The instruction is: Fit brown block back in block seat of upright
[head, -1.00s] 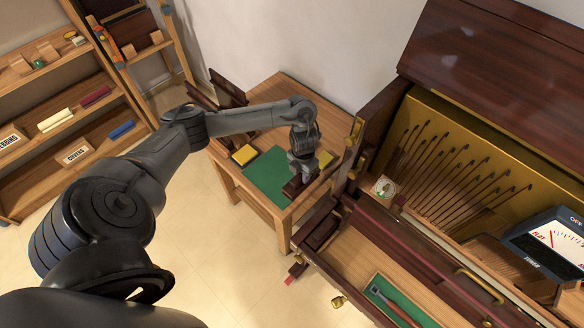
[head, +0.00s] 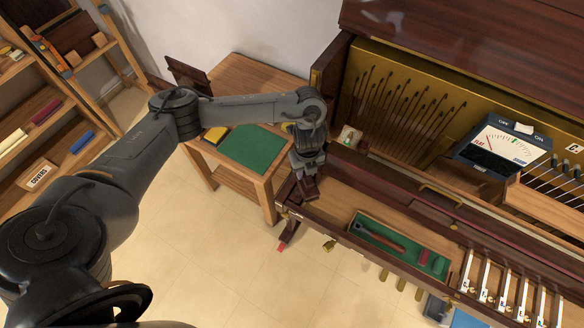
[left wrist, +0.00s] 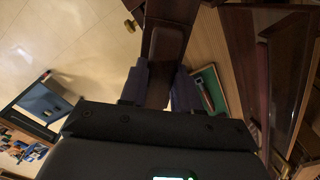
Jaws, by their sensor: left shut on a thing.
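My left gripper (head: 306,178) is shut on the dark brown block (head: 308,191), fingers pointing down. It holds the block over the left end of the upright's (head: 400,190) keybed. In the left wrist view the block (left wrist: 160,88) sits between the two fingers, with dark reddish-brown wood beyond it. The block seat is hidden beneath the gripper and block, and I cannot tell whether the block touches the wood. My right gripper is not in view.
A wooden side table with a green mat (head: 252,149) and a yellow block (head: 215,135) stands left of the piano. A green tool tray (head: 395,245) lies on the keybed. A tuner meter (head: 503,145) and white-topped keys (head: 490,285) are further right.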

